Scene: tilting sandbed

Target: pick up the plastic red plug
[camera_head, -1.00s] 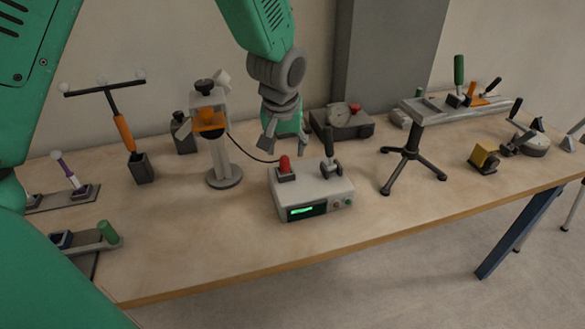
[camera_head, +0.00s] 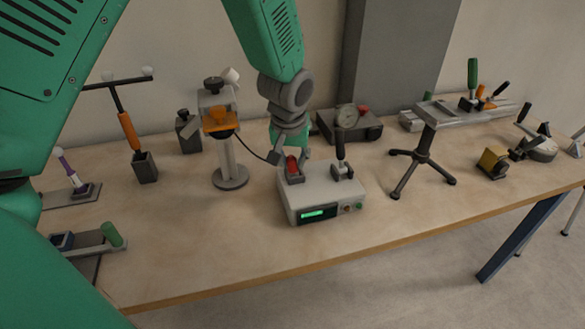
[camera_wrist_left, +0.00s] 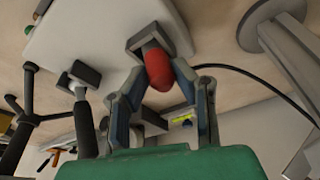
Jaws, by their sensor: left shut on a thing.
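The red plug (camera_head: 292,165) stands in a dark socket on top of a white box (camera_head: 332,185) with a green display. It also shows in the left wrist view (camera_wrist_left: 159,70), between the fingers, with a dark socket behind it. My left gripper (camera_head: 289,160) is over the box's rear left corner, its fingers shut on the plug from both sides. In the left wrist view the gripper (camera_wrist_left: 160,82) has a finger on each side of the red plug. The right gripper is not in view.
A black handle (camera_head: 341,150) stands on the box, right of the plug. A lamp-like stand (camera_head: 230,175) is to the left, with a black cable (camera_head: 255,147) running toward the box. A tripod (camera_head: 424,155) stands right. Bare table lies in front.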

